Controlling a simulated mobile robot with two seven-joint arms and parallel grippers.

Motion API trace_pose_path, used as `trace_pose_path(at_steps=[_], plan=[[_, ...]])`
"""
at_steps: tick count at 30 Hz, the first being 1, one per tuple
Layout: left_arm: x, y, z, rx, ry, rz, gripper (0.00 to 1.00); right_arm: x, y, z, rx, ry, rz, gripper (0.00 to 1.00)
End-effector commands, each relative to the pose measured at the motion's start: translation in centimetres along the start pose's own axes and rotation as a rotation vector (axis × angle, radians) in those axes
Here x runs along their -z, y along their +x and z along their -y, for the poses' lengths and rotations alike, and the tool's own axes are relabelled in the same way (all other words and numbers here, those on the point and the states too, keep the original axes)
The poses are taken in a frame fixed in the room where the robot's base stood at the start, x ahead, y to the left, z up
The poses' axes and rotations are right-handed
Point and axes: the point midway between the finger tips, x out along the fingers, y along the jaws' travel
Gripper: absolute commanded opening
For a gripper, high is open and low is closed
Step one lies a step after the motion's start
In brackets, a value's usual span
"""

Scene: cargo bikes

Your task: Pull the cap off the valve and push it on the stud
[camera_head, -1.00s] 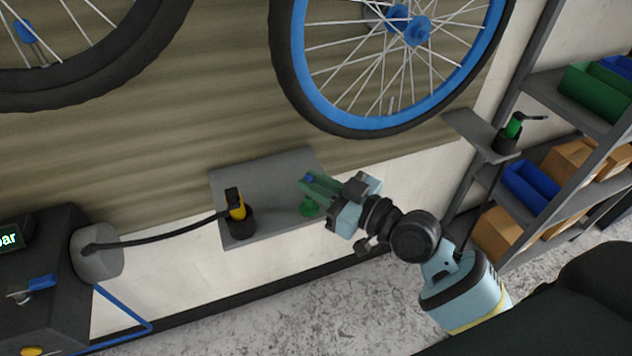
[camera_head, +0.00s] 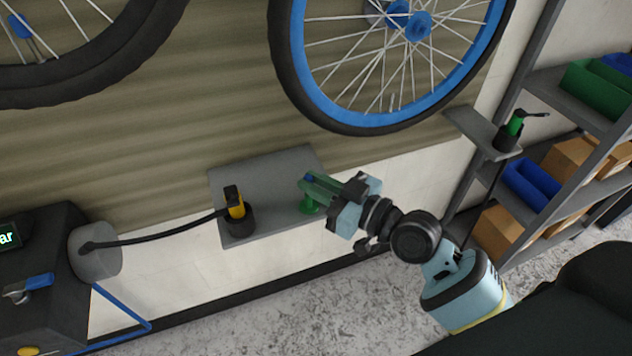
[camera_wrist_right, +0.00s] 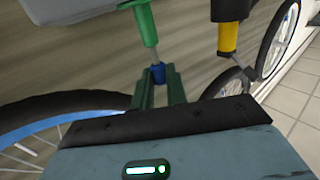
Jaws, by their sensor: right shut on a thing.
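My right gripper (camera_head: 314,184) is shut on the small blue cap (camera_head: 309,178), over the grey wall shelf (camera_head: 262,172). In the right wrist view the cap (camera_wrist_right: 158,73) sits between the tips of the green fingers. The green stud (camera_head: 309,206) stands on the shelf; in the wrist view its green base (camera_wrist_right: 145,22) carries a thin pin that meets the cap's end. I cannot tell how far the cap is on the pin. The blue-rimmed wheel (camera_head: 306,88) hangs above; a short pale stem at its lower inner rim may be the valve. My left gripper is not in view.
A black and yellow pump head (camera_head: 236,207) stands in a dark holder on the shelf, left of the stud, with a hose to a grey drum (camera_head: 96,250). A small side shelf (camera_head: 470,126) holds a green-black tool. Racks with bins stand at right.

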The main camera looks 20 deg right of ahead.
Motion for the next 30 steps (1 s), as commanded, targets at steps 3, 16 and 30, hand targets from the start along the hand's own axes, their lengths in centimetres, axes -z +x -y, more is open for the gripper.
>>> trace_pose_path(at_steps=[3, 16, 30], plan=[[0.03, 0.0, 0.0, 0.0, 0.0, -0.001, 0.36, 0.01, 0.0, 0.01, 0.0, 0.0, 0.0, 0.0], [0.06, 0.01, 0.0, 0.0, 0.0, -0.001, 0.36, 0.01, 0.0, 0.01, 0.0, 0.0, 0.0, 0.4], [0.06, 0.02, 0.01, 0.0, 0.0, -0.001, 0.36, -0.02, -0.1, 0.0, 0.0, 0.0, 0.001, 0.55]])
